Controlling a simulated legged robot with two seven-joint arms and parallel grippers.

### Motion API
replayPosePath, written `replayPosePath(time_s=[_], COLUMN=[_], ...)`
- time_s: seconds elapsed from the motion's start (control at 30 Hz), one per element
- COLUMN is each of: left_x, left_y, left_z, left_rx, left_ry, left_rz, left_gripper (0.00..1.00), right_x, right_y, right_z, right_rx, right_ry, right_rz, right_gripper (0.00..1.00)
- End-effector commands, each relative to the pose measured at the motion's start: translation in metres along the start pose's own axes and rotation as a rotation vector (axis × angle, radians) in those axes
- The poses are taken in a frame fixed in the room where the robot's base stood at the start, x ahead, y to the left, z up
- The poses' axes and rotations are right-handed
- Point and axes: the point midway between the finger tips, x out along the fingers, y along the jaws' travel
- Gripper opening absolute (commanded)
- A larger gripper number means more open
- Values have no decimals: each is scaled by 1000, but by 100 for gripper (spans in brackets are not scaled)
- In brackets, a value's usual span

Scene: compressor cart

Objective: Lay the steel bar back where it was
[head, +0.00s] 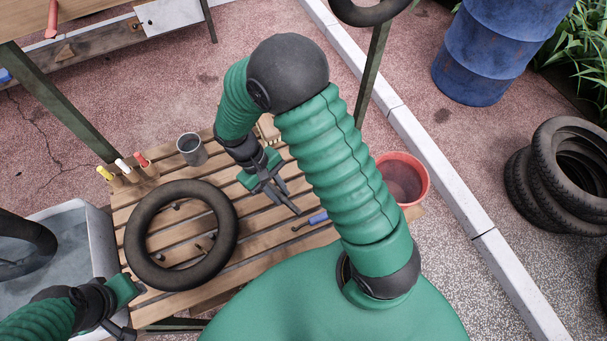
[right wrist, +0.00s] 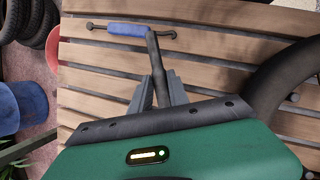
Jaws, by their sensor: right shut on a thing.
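My right gripper (head: 279,192) is above the slatted bench (head: 255,262), right of the black tyre that lies on it. It is shut on a dark grey steel bar, which shows between the fingers in the right wrist view (right wrist: 155,62). The bar's free end points away from the gripper toward a blue-handled tool (right wrist: 127,29); whether the two touch I cannot tell. The bar's inner end is hidden by the fingers. My left gripper (head: 122,308) is at the lower left, by the grey tub; its fingertips are not clear.
The black tyre (head: 137,218) lies on the bench around several pegs. A grey cup (head: 191,150) and a wooden holder with coloured handles (head: 127,174) stand at the back. A water-filled grey tub (head: 100,240) is left. A red bucket (head: 424,178) stands right. Bare slats lie between.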

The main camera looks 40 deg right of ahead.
Motion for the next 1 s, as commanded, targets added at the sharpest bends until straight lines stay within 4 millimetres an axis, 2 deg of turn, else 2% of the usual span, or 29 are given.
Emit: replayPosePath(time_s=[0.03, 0.1, 0.2, 0.43, 0.63, 0.97, 1.0], left_x=[-4, -6, -9, -11, -12, -10, -10], left_y=[0, 0, 0, 0, 0, 0, 0], left_z=[-1, -1, -2, -2, -3, -2, -2], left_rx=[0, 1, 1, 1, 1, 1, 1], left_ry=[0, 0, 0, 0, 0, 0, 0], left_rz=[0, 0, 0, 0, 0, 0, 0], left_gripper=[36, 36, 36, 36, 36, 36, 36], right_x=[2, 5, 10, 16, 48, 52, 52], right_y=[18, 42, 69, 102, 99, 99, 99], right_z=[-1, -5, -10, -17, -28, -31, -31], right_rx=[8, 8, 5, 3, -2, -1, -1], right_ry=[-2, -1, -2, -3, -4, -2, -2], right_rz=[-5, -5, -5, -3, -1, -2, -2], right_gripper=[0, 0, 0, 0, 0, 0, 25])
